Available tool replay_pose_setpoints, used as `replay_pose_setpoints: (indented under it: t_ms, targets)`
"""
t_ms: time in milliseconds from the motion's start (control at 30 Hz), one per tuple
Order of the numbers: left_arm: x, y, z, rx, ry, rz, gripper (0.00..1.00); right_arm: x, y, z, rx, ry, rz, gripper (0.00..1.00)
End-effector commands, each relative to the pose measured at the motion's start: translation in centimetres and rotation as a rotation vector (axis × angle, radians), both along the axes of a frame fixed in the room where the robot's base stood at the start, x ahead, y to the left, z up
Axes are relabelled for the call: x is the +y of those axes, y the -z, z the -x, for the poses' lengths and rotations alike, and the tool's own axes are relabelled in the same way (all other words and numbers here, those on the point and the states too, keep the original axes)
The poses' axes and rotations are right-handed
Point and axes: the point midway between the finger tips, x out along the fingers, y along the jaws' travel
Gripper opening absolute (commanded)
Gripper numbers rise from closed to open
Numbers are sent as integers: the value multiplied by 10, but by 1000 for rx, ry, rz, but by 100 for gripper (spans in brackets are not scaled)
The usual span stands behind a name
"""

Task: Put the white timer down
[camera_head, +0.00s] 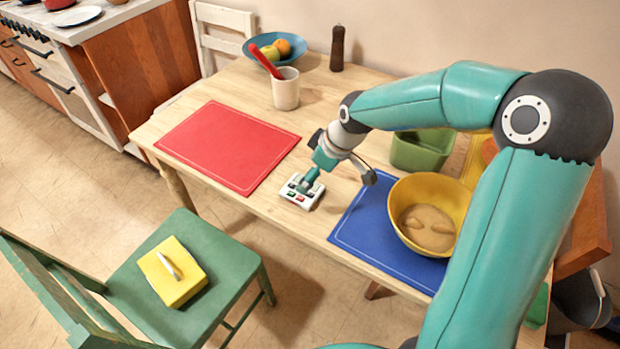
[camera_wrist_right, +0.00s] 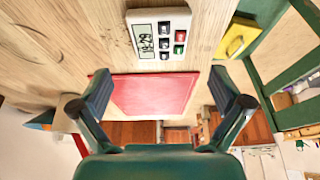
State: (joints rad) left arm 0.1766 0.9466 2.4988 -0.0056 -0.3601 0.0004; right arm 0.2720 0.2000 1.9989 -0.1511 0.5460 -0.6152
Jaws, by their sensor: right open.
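The white timer (camera_head: 301,190) lies on the bare wood of the table (camera_head: 232,95), near its front edge, between the red mat and the blue mat. It has a small display and several dark, red and green buttons, clear in the right wrist view (camera_wrist_right: 158,33). My right gripper (camera_head: 312,178) is right above the timer and hides part of it in the head view. In the wrist view its two fingers (camera_wrist_right: 162,92) are spread apart, with nothing between them, and the timer shows beyond the fingertips. My left gripper is not in view.
The red mat (camera_head: 228,146) lies left of the timer. The blue mat (camera_head: 362,222) carries a yellow bowl (camera_head: 412,185) on the right. A white cup (camera_head: 286,90), a blue fruit bowl and a pepper mill stand behind. A green chair (camera_head: 185,270) stands in front.

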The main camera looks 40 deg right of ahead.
Motion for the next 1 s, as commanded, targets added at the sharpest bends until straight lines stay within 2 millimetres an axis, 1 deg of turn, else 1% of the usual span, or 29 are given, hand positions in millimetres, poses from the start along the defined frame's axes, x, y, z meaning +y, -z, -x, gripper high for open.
replay_pose_setpoints:
  t_ms: [33,100,200,300,867,967,1000]
  targets:
    - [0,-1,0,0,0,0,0,-2,-11,3,-5,2,1,100]
    - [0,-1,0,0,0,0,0,-3,-21,7,-4,2,0,100]
    - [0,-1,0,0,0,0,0,-5,-33,12,-3,2,0,100]
    - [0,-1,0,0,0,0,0,-6,-39,15,-2,0,0,100]
    - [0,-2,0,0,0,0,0,-7,-42,16,0,1,0,100]
    - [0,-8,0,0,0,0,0,-7,-48,16,0,1,0,100]
    - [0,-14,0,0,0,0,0,-7,-54,16,0,1,0,100]
